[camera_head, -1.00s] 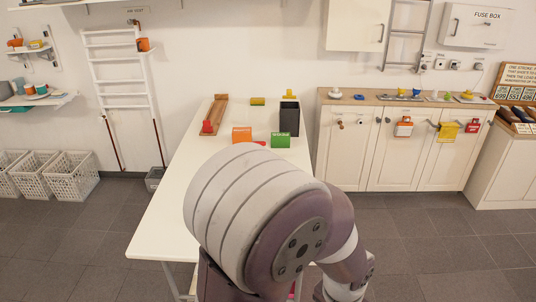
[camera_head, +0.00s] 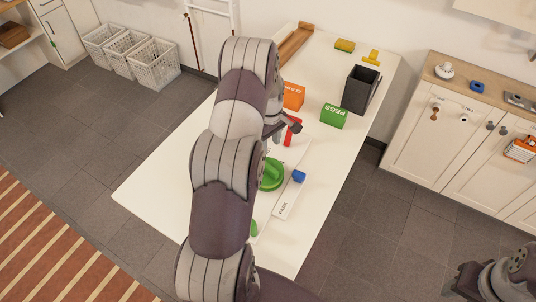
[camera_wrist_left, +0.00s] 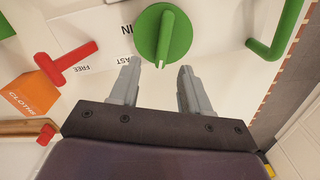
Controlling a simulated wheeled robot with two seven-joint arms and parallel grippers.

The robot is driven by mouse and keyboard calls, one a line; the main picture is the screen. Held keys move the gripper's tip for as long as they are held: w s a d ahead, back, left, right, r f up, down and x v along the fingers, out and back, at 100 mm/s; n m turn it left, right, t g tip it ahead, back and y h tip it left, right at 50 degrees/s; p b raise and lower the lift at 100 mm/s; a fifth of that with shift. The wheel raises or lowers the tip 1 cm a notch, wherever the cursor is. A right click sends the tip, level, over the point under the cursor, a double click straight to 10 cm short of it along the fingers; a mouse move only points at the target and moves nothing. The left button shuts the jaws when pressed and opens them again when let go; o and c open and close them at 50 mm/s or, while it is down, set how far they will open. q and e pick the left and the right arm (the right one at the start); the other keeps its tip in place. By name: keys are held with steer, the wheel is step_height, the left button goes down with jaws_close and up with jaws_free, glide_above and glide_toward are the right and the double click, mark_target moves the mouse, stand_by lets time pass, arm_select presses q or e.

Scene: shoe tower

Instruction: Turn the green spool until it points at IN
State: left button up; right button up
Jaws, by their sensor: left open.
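The green spool (camera_head: 270,174) sits on a white panel on the table, partly behind my left arm. In the left wrist view the round green spool (camera_wrist_left: 148,34) has a raised pointer ridge, aimed down the picture towards the gap between my fingers. The IN label (camera_wrist_left: 127,30) is left of the spool, with FAST (camera_wrist_left: 122,60) below it and FREE (camera_wrist_left: 83,71) further left. My left gripper (camera_wrist_left: 158,66) is open, its fingertips near the ridge's end, with nothing clearly held. Part of my right arm shows at the lower right of the head view; its finger state is unclear.
A red T-shaped handle (camera_wrist_left: 67,64) and a green hooked handle (camera_wrist_left: 275,35) flank the spool. A blue block (camera_head: 299,176) is right of it. An orange box (camera_head: 293,96), green PEGS box (camera_head: 334,116) and dark bin (camera_head: 361,88) stand further back on the table.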

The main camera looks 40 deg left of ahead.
mark_target(268, 165)
arm_select(q)
steer(key=shift+a+f, duration=0.4)
steer(key=shift+f, duration=0.2)
steer(key=f, duration=0.1)
steer(key=s+d+f+p, duration=0.1)
steer(key=f, duration=0.1)
steer(key=f+p, duration=0.1)
steer(key=f, duration=0.1)
steer(key=shift+s+d+f, duration=0.1)
steer(key=shift+s+d, duration=0.1)
steer(key=shift+s, duration=0.2)
steer(key=f, duration=0.3)
steer(key=w+a+f+p, duration=0.1)
steer(key=shift+f, duration=0.4)
steer(key=shift+d+f, duration=0.15)
steer(key=shift+f, duration=0.1)
steer(key=shift+s+d, duration=0.15)
jaws_close()
arm_select(e)
steer(key=r, duration=0.2)
steer(key=s+r, duration=0.1)
steer(key=shift+d+r, duration=0.25)
steer(key=shift+r, duration=0.05)
